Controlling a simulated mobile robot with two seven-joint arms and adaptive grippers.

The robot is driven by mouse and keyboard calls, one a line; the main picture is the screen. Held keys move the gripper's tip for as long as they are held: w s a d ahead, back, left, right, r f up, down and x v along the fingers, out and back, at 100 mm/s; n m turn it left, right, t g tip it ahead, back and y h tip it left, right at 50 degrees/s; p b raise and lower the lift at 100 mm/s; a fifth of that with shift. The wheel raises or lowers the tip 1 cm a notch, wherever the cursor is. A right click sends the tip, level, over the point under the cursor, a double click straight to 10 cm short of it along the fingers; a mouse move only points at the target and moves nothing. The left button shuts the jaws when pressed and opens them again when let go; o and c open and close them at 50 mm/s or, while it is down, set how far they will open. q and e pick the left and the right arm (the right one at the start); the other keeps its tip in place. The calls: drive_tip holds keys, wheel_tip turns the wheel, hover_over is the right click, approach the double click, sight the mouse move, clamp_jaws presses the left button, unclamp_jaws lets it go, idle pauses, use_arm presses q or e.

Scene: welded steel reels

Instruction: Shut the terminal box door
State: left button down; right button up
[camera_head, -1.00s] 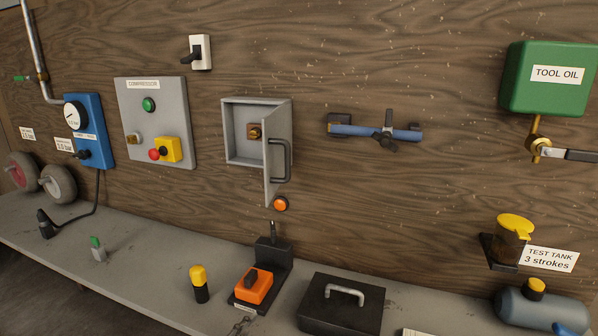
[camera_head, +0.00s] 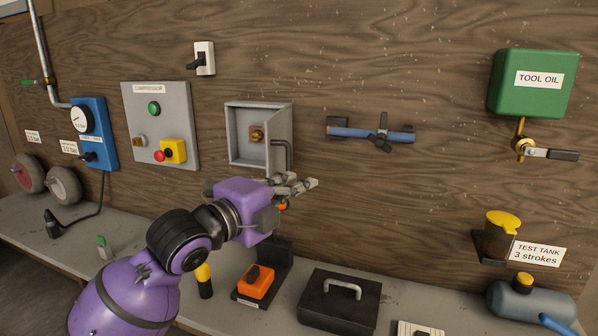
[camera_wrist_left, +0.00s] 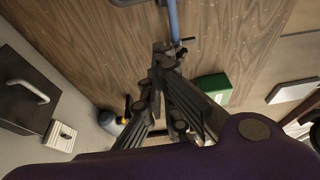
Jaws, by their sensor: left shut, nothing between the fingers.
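The grey terminal box (camera_head: 232,134) is on the wooden wall, with a brass-coloured part inside it. Its door (camera_head: 283,125) stands open, swung out from the box's right side. The door's dark handle (camera_head: 288,152) shows in part; the lower door is hidden behind my left gripper. My left gripper (camera_head: 312,183) is shut and empty, its fingers pointing right, in front of and below the door's handle. In the left wrist view, the shut fingers (camera_wrist_left: 163,50) show against the wall, and the door is not seen there. My right gripper is not in view.
A blue pipe with a dark valve (camera_head: 381,133) is on the wall to the right. Below are an orange switch unit (camera_head: 255,282) and a black case (camera_head: 340,300) on the bench. A compressor panel (camera_head: 160,120) is to the left. The wall between box and pipe is clear.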

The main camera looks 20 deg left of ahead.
sight(287, 153)
use_arm(q)
drive_tip(key=x, duration=0.7)
drive_tip(key=a, duration=0.2)
drive_tip(key=a+p, duration=0.1)
drive_tip(key=a, duration=0.1)
drive_tip(key=shift+w, duration=0.2)
